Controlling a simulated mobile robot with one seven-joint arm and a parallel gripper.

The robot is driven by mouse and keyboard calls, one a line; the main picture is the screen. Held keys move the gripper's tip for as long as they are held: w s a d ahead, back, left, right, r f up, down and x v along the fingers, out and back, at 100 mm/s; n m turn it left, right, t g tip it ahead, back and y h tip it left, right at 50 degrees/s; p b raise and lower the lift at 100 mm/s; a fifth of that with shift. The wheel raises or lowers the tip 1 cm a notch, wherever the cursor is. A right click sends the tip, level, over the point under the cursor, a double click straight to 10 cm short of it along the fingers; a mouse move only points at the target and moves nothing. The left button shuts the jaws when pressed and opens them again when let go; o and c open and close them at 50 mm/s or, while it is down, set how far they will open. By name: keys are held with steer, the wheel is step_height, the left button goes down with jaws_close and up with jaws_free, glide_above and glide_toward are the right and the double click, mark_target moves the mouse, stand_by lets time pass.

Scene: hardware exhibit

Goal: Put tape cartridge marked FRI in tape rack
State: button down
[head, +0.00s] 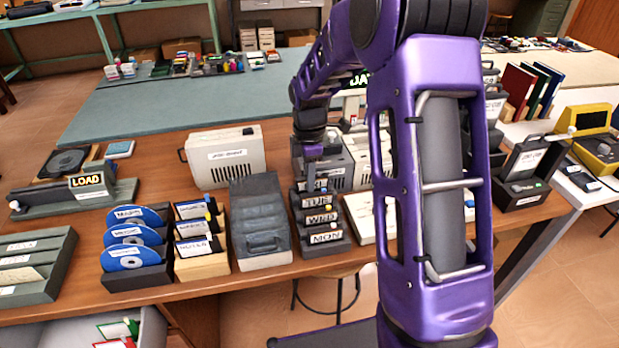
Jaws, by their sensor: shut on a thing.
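A dark tape rack (318,251) stands near the table's front edge, in the middle of the head view. It holds cartridges with labels reading TUE (319,201), WED (322,217) and MON (326,237), one behind another. My gripper (312,158) points down at the back of the rack, behind the TUE label. It is shut on a dark thing that looks like a tape cartridge (298,168). Its label does not show, and I cannot tell whether it touches the rack. No FRI label is readable. My purple arm covers much of the right centre.
A grey sloped case (262,243) stands left of the rack, and a white flat box (366,216) is to its right. Blue discs (134,238) sit in a holder further left.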

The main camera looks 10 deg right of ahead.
steer(key=c, duration=0.7)
jaws_free()
steer(key=shift+c, duration=0.2)
steer(key=shift+r+p, duration=2.85)
steer(key=shift+r, duration=1.2)
